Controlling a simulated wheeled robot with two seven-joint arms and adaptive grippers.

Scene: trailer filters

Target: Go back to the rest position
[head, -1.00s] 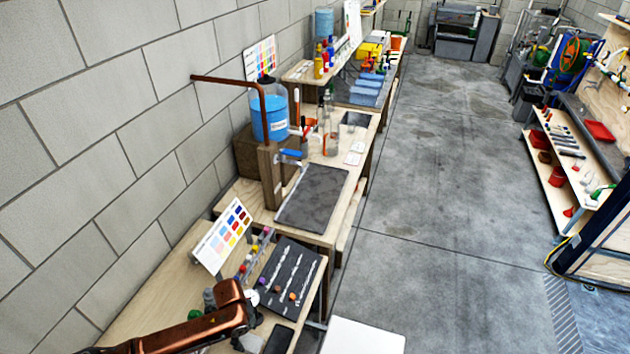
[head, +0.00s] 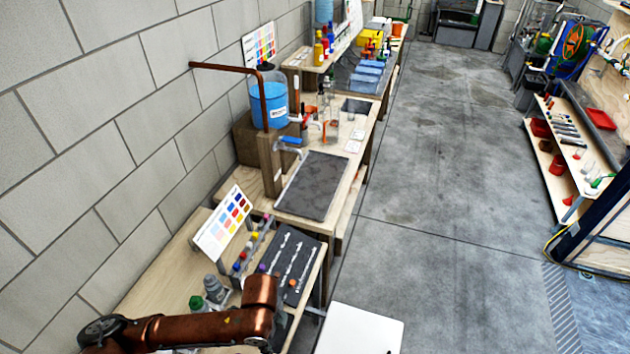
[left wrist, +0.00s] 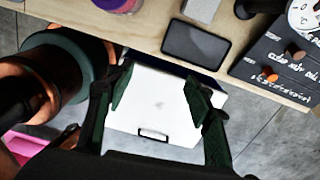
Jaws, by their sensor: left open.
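My left gripper (left wrist: 158,95) shows in the left wrist view. Its two dark green fingers stand apart with nothing between them, in front of the bench's edge. My copper left arm crosses the bottom left of the head view, over the near bench, and its gripper cannot be seen there. My right gripper is in no view.
The near wooden bench (head: 168,268) holds a black board (head: 287,262), a colour chart (head: 224,226), and small bottles. A dark flat device (left wrist: 195,45) lies near its edge. A blue bottle (head: 269,104) stands farther back. The grey floor (head: 450,200) is clear.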

